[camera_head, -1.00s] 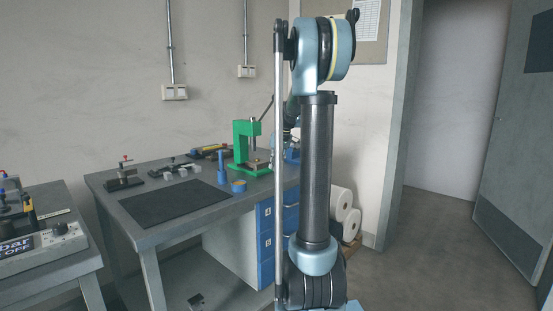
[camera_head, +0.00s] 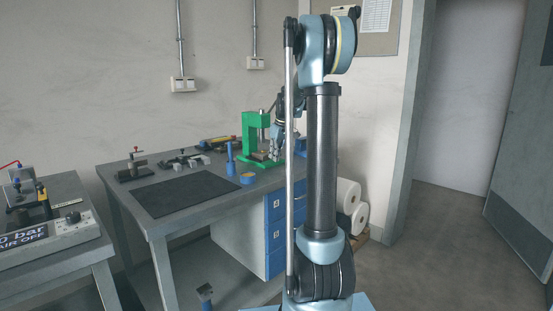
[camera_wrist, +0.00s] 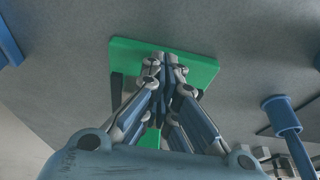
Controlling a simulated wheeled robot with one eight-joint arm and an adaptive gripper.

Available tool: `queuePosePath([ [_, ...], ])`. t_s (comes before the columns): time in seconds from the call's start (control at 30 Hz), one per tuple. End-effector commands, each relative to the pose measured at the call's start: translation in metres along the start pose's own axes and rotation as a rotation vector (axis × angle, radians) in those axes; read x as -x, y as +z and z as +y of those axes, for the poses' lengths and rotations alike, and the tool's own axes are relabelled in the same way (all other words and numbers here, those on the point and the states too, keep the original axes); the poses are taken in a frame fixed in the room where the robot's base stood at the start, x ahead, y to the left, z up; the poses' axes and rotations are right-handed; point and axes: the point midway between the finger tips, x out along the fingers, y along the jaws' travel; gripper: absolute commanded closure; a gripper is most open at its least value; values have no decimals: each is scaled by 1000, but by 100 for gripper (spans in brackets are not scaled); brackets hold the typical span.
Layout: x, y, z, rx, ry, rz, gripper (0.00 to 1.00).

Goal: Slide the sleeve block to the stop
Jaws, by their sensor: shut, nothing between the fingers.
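The green press (camera_head: 249,130) stands on the workbench, with a frame, a dark ram and a green base plate. A small brownish-grey block (camera_head: 260,155) sits low in the press; I cannot tell for sure if it is the sleeve block, and no stop can be made out. My gripper (camera_head: 275,155) is at the right side of the press, close to its base. In the wrist view my gripper (camera_wrist: 166,62) is shut and empty over the green base plate (camera_wrist: 200,66). The fingers hide the middle of the plate; contact cannot be told.
A blue post also shows at right in the wrist view (camera_wrist: 282,118). The mat is clear.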

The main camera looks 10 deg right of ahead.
Motion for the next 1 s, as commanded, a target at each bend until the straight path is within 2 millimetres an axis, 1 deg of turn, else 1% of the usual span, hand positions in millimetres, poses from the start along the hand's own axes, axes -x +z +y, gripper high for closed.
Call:
queuePosePath([
  [0.03, -2, -8, 0, 2, -1, 1, 100],
  [0.13, -5, -16, 0, 0, 0, 1, 100],
  [0.47, -5, -20, 0, 0, 0, 6, 100],
  [0.63, -4, -13, 0, 1, 0, 6, 100],
  [0.77, 0, 2, 1, 2, -1, 2, 100],
  [0.87, 6, 16, 2, 3, -2, -1, 100],
  [0.9, 17, 14, 2, 3, -2, -1, 100],
  [1.0, 37, 14, 1, 5, -2, -2, 100],
])
